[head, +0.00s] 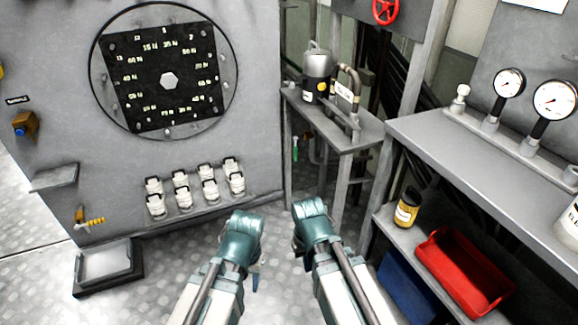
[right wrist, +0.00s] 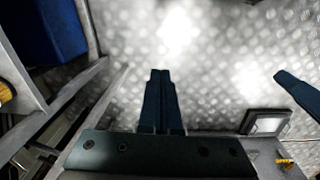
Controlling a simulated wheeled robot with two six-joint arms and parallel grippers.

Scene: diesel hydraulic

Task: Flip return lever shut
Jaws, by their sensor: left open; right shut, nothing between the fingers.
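A yellow-handled lever (head: 90,221) is on the lower left of the grey panel, pointing right and slightly up; it also shows at the lower right of the right wrist view (right wrist: 287,162). A green-handled part (head: 295,148) hangs below the small shelf; I cannot tell which is the return lever. My left gripper (head: 256,274) is open, to the right of the yellow lever and apart from it; one finger shows in the right wrist view (right wrist: 298,92). My right gripper (head: 300,246) is farther right, its fingers shut and empty over the floor in its wrist view (right wrist: 160,100).
A square tray (head: 106,264) sits on the floor below the yellow lever. White connectors (head: 195,188) line the panel under a round dial plate (head: 166,76). A red bin (head: 460,272) and a yellow-labelled jar (head: 407,207) stand on the right bench's lower shelf.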

